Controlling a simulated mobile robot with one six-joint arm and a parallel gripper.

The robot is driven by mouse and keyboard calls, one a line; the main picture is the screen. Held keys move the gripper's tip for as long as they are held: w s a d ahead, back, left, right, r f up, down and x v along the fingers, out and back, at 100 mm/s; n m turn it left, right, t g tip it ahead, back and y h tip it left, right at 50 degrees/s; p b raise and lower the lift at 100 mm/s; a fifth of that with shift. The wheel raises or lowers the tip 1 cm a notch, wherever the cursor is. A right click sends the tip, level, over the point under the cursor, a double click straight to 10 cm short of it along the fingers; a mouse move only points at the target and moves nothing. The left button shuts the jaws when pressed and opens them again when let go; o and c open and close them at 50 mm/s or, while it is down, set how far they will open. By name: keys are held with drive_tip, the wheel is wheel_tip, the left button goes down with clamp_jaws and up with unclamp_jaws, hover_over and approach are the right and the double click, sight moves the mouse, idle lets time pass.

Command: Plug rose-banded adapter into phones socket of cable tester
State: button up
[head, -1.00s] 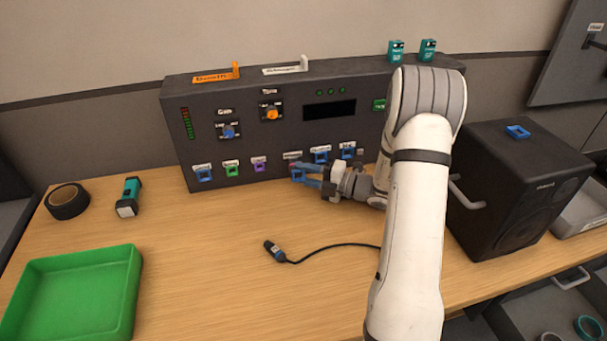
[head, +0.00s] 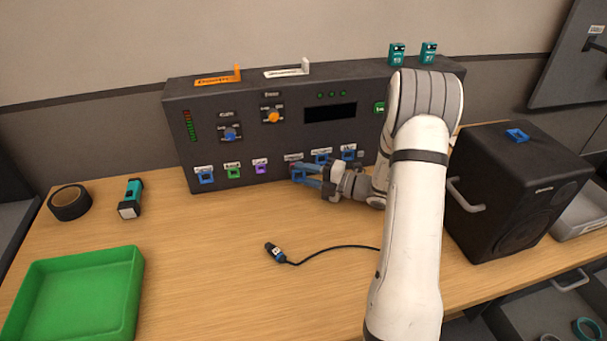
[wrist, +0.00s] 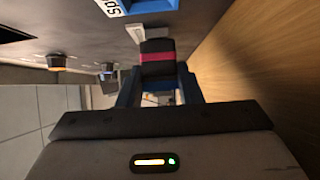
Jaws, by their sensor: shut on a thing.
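The rose-banded adapter (wrist: 158,58) is a dark block with a pink band, seen in the wrist view between the blue fingers of my gripper (wrist: 160,88). My gripper (head: 305,174) is shut on it, low at the front face of the dark cable tester (head: 215,105). The adapter's far end is close to the panel; I cannot tell whether it is inside a socket. A row of coloured framed sockets runs along the panel's lower edge, with small labels too blurred to read. The gripper partly covers the socket in front of it.
A dark plug with a cable (head: 275,252) lies on the table in front. A black speaker (head: 520,190) stands right of my arm. A green tray (head: 75,300), tape roll (head: 70,202) and teal flashlight (head: 131,197) are at left. The table's middle left is clear.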

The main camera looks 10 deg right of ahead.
drive_tip(key=shift+w+r+p, duration=0.15)
drive_tip(key=shift+w+p, duration=0.1)
drive_tip(key=shift+p, duration=0.15)
idle(0.7)
drive_tip(key=o, duration=1.1)
drive_tip(key=v, duration=0.7)
drive_tip(key=shift+s+d, duration=0.2)
drive_tip(key=shift+d, duration=0.2)
drive_tip(key=s+a+r+n+g+h+p, duration=0.1)
drive_tip(key=s+a+r+n+g+h, duration=0.1)
drive_tip(key=s+a+r+n+g, duration=0.6)
drive_tip(key=s+a+r+n+g+h+p, duration=0.15)
drive_tip(key=s+a+n, duration=0.4)
drive_tip(key=n, duration=0.65)
drive_tip(key=s+d+r+n+t+h+p, duration=0.1)
drive_tip(key=s+n+h, duration=0.4)
drive_tip(key=n, duration=0.6)
drive_tip(key=s+d+r+n+h+p, duration=0.1)
drive_tip(key=s+d+r+n+h, duration=0.2)
drive_tip(key=n, duration=0.9)
drive_tip(key=s+r+h, duration=0.2)
drive_tip(key=s+h, duration=0.1)
drive_tip(key=s, duration=0.1)
drive_tip(key=shift+d+t, duration=0.35)
drive_tip(key=shift+d, duration=0.05)
